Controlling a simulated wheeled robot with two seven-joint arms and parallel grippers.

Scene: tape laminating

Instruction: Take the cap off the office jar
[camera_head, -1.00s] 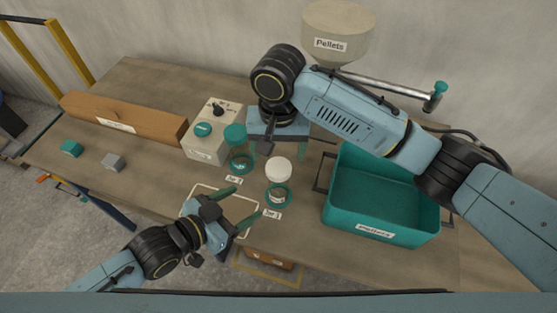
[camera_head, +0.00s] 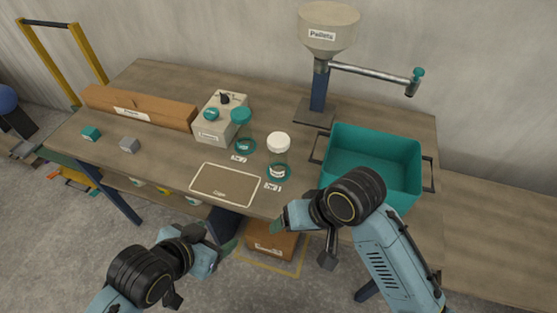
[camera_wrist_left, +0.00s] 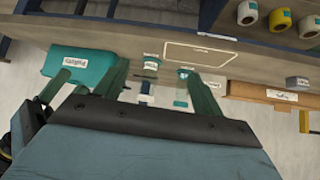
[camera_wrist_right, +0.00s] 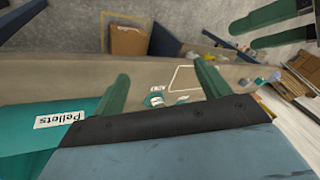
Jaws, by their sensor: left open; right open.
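Two clear jars stand mid-table in the head view. One has a teal cap (camera_head: 241,116) and a teal ring (camera_head: 246,146) at its foot. The other has a white cap (camera_head: 279,142) and a teal ring (camera_head: 279,173) at its foot. Both caps are on. The labels by the jars are too small to read, so I cannot tell which is the office jar. My left gripper (camera_head: 230,245) is open and empty, in front of the table's front edge. My right gripper (camera_head: 280,227) is open and empty near that edge, apart from both jars.
A white-outlined mat (camera_head: 225,184) lies left of the jars. The teal pellets bin (camera_head: 372,160) is at right, the pellet hopper (camera_head: 328,28) behind. A brown carton (camera_head: 140,108) and small teal (camera_head: 91,134) and grey (camera_head: 129,145) blocks are at left.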

